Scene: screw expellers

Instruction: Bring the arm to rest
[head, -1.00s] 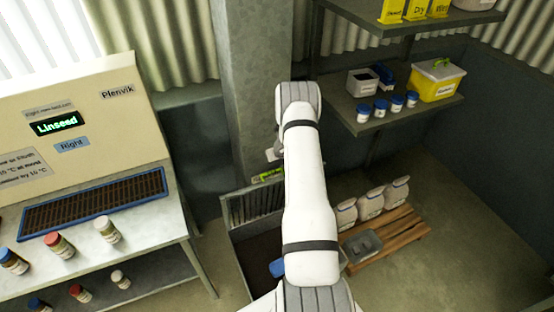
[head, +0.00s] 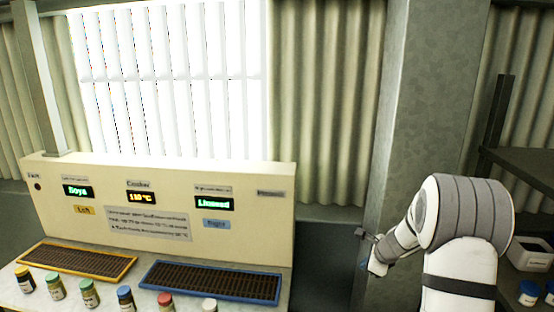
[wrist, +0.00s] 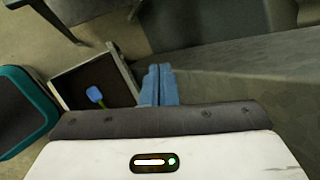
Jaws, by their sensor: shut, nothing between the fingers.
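My arm (head: 460,262) rises at the right of the head view, bent at a grey ribbed joint, with its wrist end pointing left in front of the grey pillar. My gripper (wrist: 158,72) shows in the wrist view with its two blue fingers together and nothing between them. In the head view the gripper is small and partly hidden, so its fingers are hard to make out there.
The wrist view shows a dark open bin (wrist: 75,65) with a blue scoop (wrist: 95,94) and a teal-rimmed container (wrist: 52,97). The control panel (head: 100,228), yellow-rimmed grate (head: 75,260), blue-rimmed grate (head: 210,281) and several jars stand left. A pillar (head: 425,100) is close behind my arm.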

